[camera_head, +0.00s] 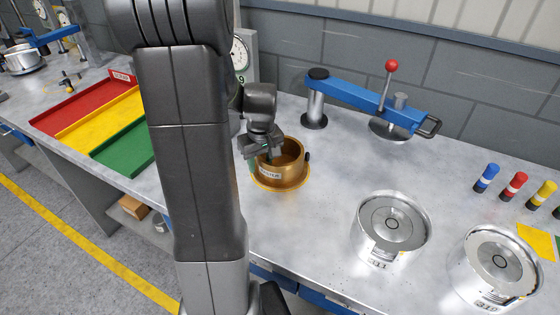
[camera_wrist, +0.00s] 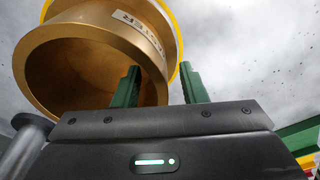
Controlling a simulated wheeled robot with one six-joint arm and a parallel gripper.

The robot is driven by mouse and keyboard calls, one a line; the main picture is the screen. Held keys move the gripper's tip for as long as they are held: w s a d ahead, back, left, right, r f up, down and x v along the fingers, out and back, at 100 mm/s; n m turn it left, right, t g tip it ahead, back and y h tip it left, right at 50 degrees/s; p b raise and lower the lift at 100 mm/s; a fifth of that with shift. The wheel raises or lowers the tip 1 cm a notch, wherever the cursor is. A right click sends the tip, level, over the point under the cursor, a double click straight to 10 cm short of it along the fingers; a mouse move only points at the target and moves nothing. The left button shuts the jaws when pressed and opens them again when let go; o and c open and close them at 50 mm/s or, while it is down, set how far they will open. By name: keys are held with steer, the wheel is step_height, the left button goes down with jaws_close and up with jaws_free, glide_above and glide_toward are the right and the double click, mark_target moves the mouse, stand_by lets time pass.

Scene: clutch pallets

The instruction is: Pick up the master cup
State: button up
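The master cup (camera_head: 291,170) is a gold-brown cup with a yellow flange at its base and a label on its side. It stands upright on the grey bench and its mouth is open upward. My gripper (camera_head: 264,156) is at the cup's left rim, pointing down. In the wrist view the cup (camera_wrist: 88,48) fills the upper left. My gripper's two green fingers (camera_wrist: 160,84) are apart there, one in front of the cup's opening and one outside its wall. The wall lies between them. I cannot tell whether either finger touches it.
A blue clamp arm (camera_head: 365,98) with a red knob stands behind the cup. Two silver cylinders (camera_head: 392,226) (camera_head: 497,265) stand to the right. Red, yellow and green trays (camera_head: 125,148) lie left. A dial gauge (camera_head: 240,52) is behind my arm. The bench front of the cup is clear.

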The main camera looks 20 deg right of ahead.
steer(key=shift+f, duration=0.25)
jaws_close()
steer(key=shift+w+r, duration=0.1)
steer(key=shift+r, duration=0.05)
stand_by(1.1)
